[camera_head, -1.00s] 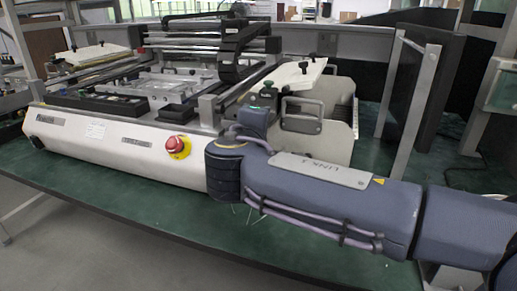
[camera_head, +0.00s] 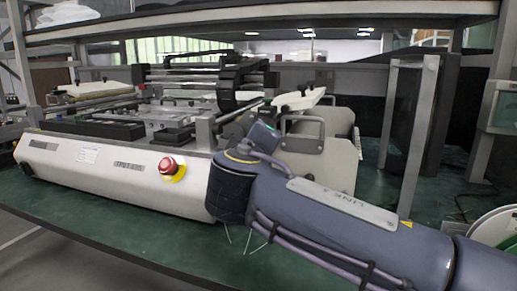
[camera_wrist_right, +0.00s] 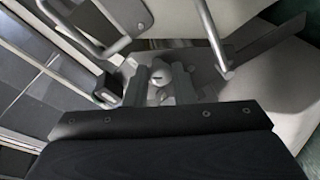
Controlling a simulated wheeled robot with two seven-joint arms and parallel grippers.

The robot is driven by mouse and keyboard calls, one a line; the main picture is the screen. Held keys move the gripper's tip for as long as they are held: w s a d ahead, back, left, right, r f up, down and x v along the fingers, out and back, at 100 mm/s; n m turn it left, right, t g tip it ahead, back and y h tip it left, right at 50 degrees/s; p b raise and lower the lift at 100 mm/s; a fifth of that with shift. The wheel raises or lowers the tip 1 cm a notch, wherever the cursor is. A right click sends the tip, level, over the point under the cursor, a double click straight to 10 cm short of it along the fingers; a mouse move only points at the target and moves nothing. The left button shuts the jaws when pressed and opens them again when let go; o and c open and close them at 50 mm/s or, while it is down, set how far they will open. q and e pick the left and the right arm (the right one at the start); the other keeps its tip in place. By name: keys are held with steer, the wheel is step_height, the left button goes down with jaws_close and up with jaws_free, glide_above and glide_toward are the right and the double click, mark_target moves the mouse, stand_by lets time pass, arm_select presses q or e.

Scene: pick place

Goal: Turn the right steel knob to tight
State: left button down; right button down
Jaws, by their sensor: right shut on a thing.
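The round steel knob (camera_wrist_right: 160,74) shows in the right wrist view, just beyond and between my right fingertips. My right gripper (camera_wrist_right: 160,88) has one dark finger on each side of the knob and is shut on it. In the head view my right arm comes in from the right, and its wrist hides the knob and the fingers. My left gripper is in neither current view.
A metal handle (camera_head: 302,135) stands close to my right wrist. A red emergency button (camera_head: 168,166) is on the machine's pale front (camera_head: 110,163). A grey upright frame (camera_head: 408,135) stands at right on the green table (camera_head: 110,220).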

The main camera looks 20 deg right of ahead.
steer(key=shift+f, duration=0.2)
steer(key=c, duration=1.2)
jaws_free()
steer(key=shift+r, duration=0.1)
steer(key=shift+c, duration=0.2)
steer(key=p+v, duration=0.1)
steer(key=v, duration=0.7)
steer(key=shift+p, duration=0.3)
steer(key=shift+w, duration=0.1)
